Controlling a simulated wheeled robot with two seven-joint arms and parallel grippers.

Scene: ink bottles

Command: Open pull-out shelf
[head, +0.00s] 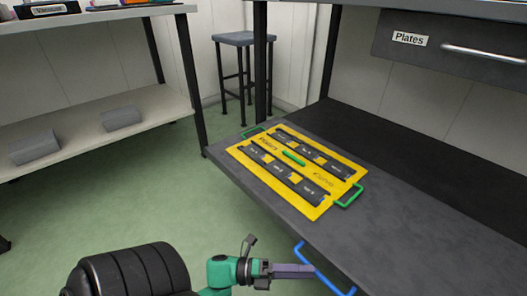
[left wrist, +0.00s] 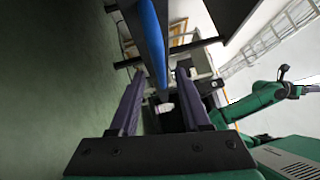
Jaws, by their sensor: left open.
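The pull-out shelf (head: 420,240) is a dark grey board low under the bench on the right of the head view. A blue bar handle (head: 328,281) is on its front edge. My left gripper (head: 311,270) is open at this handle, coming in from the lower left. In the left wrist view the blue handle (left wrist: 150,40) runs between the two dark fingers (left wrist: 160,82), apart from them as far as I can tell. The far part of the handle is hard to make out there. My right gripper does not show clearly.
A yellow case (head: 255,158) with green handles and black labelled slots lies on the shelf. A drawer (head: 450,42) labelled Plates is above. A shelving table (head: 80,125) with grey blocks and a dark stool (head: 245,40) stand behind. Green floor is clear left of the shelf.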

